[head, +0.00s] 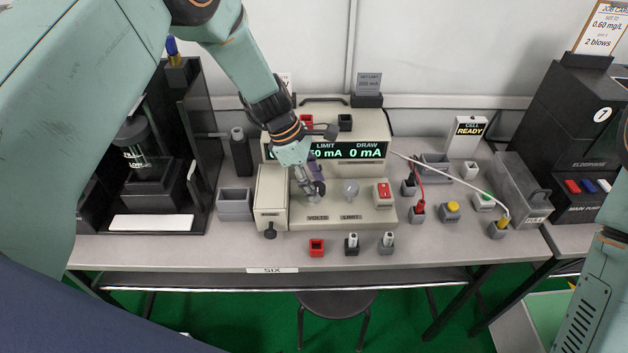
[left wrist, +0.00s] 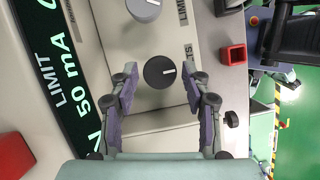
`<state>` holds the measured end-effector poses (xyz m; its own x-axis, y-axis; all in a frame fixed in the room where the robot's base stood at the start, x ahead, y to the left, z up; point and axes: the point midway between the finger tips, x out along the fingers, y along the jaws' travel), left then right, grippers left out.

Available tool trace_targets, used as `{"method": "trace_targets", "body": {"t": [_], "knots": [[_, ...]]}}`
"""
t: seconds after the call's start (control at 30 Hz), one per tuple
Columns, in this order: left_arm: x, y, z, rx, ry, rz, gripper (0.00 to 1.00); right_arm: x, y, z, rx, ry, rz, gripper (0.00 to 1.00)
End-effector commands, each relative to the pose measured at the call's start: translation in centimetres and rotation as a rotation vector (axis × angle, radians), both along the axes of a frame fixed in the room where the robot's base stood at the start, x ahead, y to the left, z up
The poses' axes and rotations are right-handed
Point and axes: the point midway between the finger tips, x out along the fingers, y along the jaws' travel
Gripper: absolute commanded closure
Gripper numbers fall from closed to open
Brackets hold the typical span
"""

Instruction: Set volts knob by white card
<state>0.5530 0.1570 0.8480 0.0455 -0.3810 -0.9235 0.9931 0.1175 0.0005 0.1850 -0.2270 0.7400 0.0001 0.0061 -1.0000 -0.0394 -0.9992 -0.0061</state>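The power supply (head: 350,205) stands on the bench with VOLTS and LIMIT labels on its front. The dark round volts knob (left wrist: 159,72) has a white mark pointing right in the left wrist view. My left gripper (head: 311,184) is over it; in the left wrist view its open fingers (left wrist: 158,80) straddle the knob with a gap on each side. In the head view the gripper mostly hides the knob. The display (head: 345,151) reads LIMIT 50 mA, perhaps with a hidden leading digit, and DRAW 0 mA. A white card (head: 287,79) behind is mostly hidden by my arm; its text is unreadable.
The grey limit knob (head: 350,190) sits right of the volts knob; a red switch (head: 383,193) is further right. A grey bin (head: 235,204) is left of the supply.

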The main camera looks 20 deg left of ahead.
Motion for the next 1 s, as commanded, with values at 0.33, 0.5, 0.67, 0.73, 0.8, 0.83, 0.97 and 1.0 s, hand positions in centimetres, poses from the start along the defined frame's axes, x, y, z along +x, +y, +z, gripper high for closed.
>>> {"method": "trace_targets", "body": {"t": [0.33, 0.5, 0.67, 0.73, 0.8, 0.83, 0.97, 1.0], "knots": [[0.00, -0.03, 0.05, -0.001, 0.000, 0.000, 0.85, 0.02, 0.00, 0.00, 0.000, 0.000, 0.000, 1.00], [0.02, -0.06, 0.09, -0.001, 0.000, 0.000, 0.97, 0.02, 0.00, 0.01, 0.000, -0.001, 0.000, 1.00], [0.08, -0.05, 0.12, -0.002, -0.001, -0.013, 0.97, 0.02, 0.00, 0.03, 0.000, 0.000, 0.000, 1.00], [0.11, -0.06, 0.15, -0.002, -0.002, -0.030, 0.97, 0.02, 0.00, 0.06, 0.000, 0.000, 0.000, 1.00], [0.14, -0.04, 0.15, -0.001, -0.002, -0.057, 0.97, 0.02, 0.00, 0.09, 0.000, 0.000, 0.000, 1.00], [0.17, -0.04, 0.17, -0.001, -0.002, -0.071, 0.97, 0.02, 0.00, 0.11, 0.000, 0.000, 0.000, 1.00], [0.25, -0.05, 0.16, -0.001, -0.003, -0.153, 0.97, 0.02, 0.00, 0.18, 0.000, 0.000, 0.000, 1.00], [0.30, -0.04, 0.15, 0.000, -0.004, -0.185, 0.97, 0.02, 0.00, 0.19, 0.000, 0.000, 0.000, 1.00]]}}
